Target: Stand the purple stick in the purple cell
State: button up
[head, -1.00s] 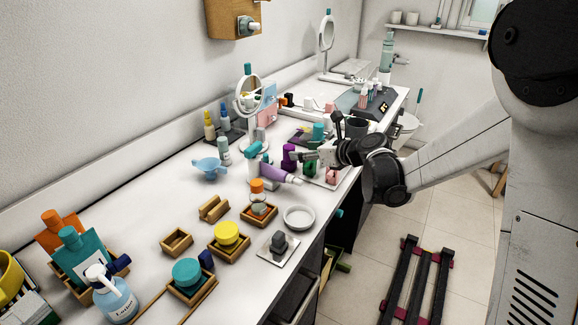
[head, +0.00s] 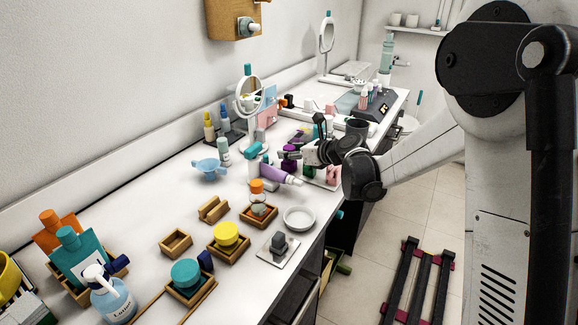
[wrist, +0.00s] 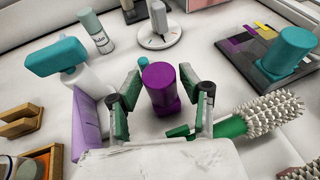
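The purple stick (wrist: 161,88) stands roughly upright on the white counter in the wrist view, a short cylinder with a blockier lower part. It also shows in the head view (head: 289,153), partly hidden by my gripper. My gripper (wrist: 160,80) is open, with one finger on each side of the stick. A gap shows at the left finger; contact at the right finger is unclear. The purple cell (wrist: 238,45) belongs to a dark tray (wrist: 226,58) to the right and behind the stick. A teal cylinder (wrist: 288,50) stands on that tray.
A green-handled bristle brush (wrist: 262,114) lies close right of my gripper. A lavender tube (wrist: 92,125) and a teal-topped white bottle (wrist: 72,68) are close on the left. A round white mirror base (wrist: 160,36) stands behind. Some bare counter lies behind the stick.

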grip_shut()
notch_tip(320, 180, up, 10)
jog(key=shift+r+p, duration=0.1)
jog(key=shift+p, duration=0.75)
